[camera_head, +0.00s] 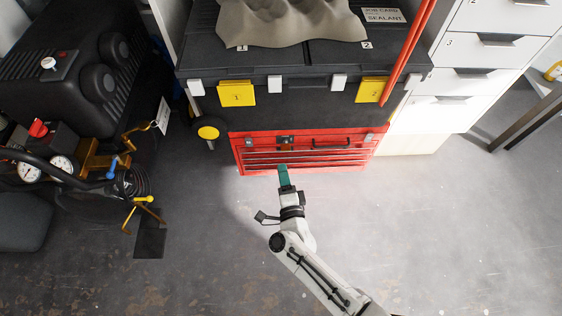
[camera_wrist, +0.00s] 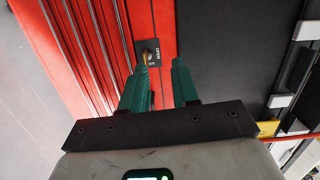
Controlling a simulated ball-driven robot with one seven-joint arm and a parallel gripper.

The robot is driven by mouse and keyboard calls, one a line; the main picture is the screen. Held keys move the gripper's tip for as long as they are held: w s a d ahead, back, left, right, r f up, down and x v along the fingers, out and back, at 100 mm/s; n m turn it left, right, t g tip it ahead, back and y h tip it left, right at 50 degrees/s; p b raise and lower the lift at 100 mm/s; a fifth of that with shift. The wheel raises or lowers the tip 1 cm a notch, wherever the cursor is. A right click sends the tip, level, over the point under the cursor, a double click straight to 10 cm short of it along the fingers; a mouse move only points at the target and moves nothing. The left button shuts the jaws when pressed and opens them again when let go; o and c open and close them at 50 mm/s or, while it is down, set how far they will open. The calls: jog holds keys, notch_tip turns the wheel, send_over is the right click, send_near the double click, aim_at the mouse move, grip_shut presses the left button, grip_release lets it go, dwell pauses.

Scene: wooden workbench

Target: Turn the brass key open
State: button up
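The brass key (camera_wrist: 148,57) sits in a small black lock plate (camera_wrist: 155,47) on the red toolbox (camera_wrist: 90,45) in the wrist view. The plate carries lettering that seems to read OPEN. My gripper (camera_wrist: 161,66) has two green fingers spread apart with an empty gap between them. The left finger's tip is by the key and overlaps its lower side in the picture; I cannot tell whether they touch. In the head view my gripper (camera_head: 284,170) is in front of the red toolbox (camera_head: 350,157), and the key is too small to make out.
A black chest with yellow latches (camera_head: 237,93) stands above and behind the red toolbox. White drawers (camera_head: 430,115) stand to the right. A black compressor (camera_head: 75,70) and gauges (camera_head: 62,165) are at the left. The grey floor (camera_head: 450,230) is clear at the lower right.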

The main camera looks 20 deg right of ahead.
aim_at(286, 147)
jog(key=w+d+f+m+h+b, duration=0.2)
jog(key=w+d+f+b, duration=0.1)
jog(key=w, duration=0.6)
jog(key=shift+w+d+h+b, duration=0.3)
jog(key=shift+d+b, duration=0.45)
jog(key=shift+b, duration=0.45)
jog(key=shift+f, duration=0.1)
jog(key=shift+c, duration=0.4)
grip_shut()
